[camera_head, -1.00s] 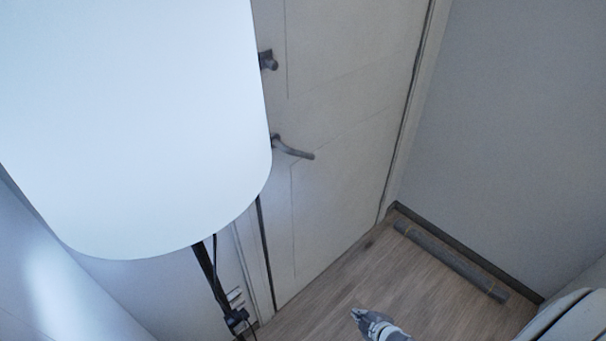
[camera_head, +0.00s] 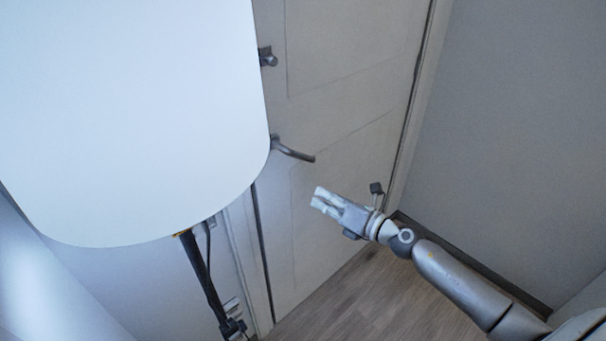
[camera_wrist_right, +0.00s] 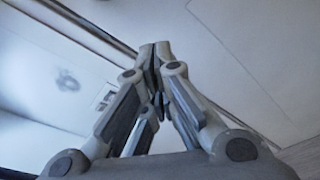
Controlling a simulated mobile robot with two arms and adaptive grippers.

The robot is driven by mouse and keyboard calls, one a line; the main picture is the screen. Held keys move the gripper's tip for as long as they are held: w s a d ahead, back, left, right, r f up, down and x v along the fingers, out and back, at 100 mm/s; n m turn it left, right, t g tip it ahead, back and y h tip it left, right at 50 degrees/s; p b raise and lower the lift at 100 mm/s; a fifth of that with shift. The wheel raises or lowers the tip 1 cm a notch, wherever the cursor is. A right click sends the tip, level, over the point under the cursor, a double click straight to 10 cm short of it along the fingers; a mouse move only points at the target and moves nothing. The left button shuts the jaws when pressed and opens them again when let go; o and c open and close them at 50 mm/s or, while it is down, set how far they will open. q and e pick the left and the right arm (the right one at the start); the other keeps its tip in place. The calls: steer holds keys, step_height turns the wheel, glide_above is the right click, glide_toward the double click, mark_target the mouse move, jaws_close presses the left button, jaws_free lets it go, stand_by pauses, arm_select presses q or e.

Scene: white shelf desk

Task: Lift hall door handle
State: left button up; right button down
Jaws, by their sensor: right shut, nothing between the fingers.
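The hall door (camera_head: 335,110) is white and looks shut. Its dark lever handle (camera_head: 294,152) sticks out to the right from the door's left side, and its inner end meets the edge of a lamp shade in the head view. My right gripper (camera_head: 316,199) is shut and empty, a little below and right of the handle's tip, apart from it in the picture. In the right wrist view the fingers (camera_wrist_right: 155,60) are together with nothing between them. I cannot make out the handle there. My left gripper is not in view.
A large white lamp shade (camera_head: 130,120) fills the left of the head view, on a dark stand (camera_head: 197,270). A dark lock knob (camera_head: 267,57) sits above the handle. A grey wall (camera_head: 520,130) stands at the right. Wooden floor (camera_head: 350,305) shows below.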

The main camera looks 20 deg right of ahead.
steer(key=w+a+r+p, duration=0.1)
steer(key=w+r+p, duration=0.1)
steer(key=w, duration=0.7)
steer(key=shift+a, duration=0.3)
stand_by(0.5)
steer(key=shift+w+d+r+n, duration=0.1)
steer(key=shift+w+d+n, duration=0.05)
steer(key=shift+d+n, duration=0.15)
